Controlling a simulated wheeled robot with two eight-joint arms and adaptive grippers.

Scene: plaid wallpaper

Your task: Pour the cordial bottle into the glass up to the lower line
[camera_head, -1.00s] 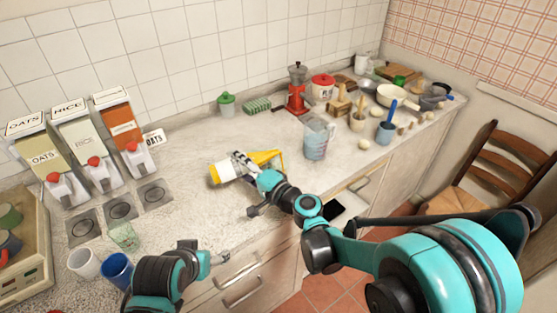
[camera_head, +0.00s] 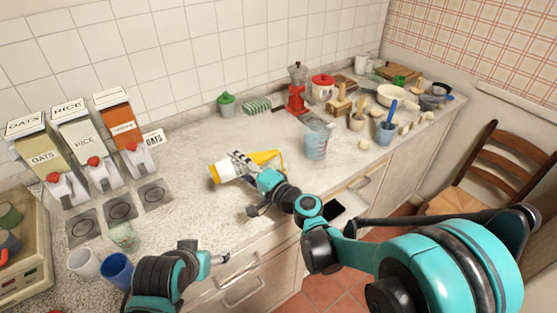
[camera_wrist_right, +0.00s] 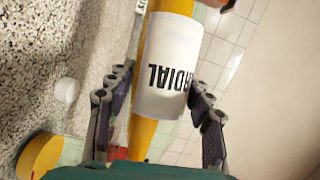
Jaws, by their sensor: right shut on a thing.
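The cordial bottle (camera_head: 226,171) is yellow with a white band. It lies nearly level, tilted on its side, over the middle of the counter. My right gripper (camera_head: 240,162) is shut on it. In the right wrist view, the bottle's white label (camera_wrist_right: 168,65) reads "RDIAL", with a finger on either side. Whether the bottle touches the counter I cannot tell. A pale green, see-through glass (camera_head: 124,237) stands at the front left of the counter, well left of the bottle. Its lines are too small to make out. My left gripper (camera_head: 217,258) is low by the counter's front edge, its jaws unclear.
A white cup (camera_head: 84,263) and a blue cup (camera_head: 117,269) stand close to the glass. Oats and rice dispensers (camera_head: 85,145) stand behind it. A clear measuring jug (camera_head: 316,145) stands right of the bottle. The counter between glass and bottle is clear.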

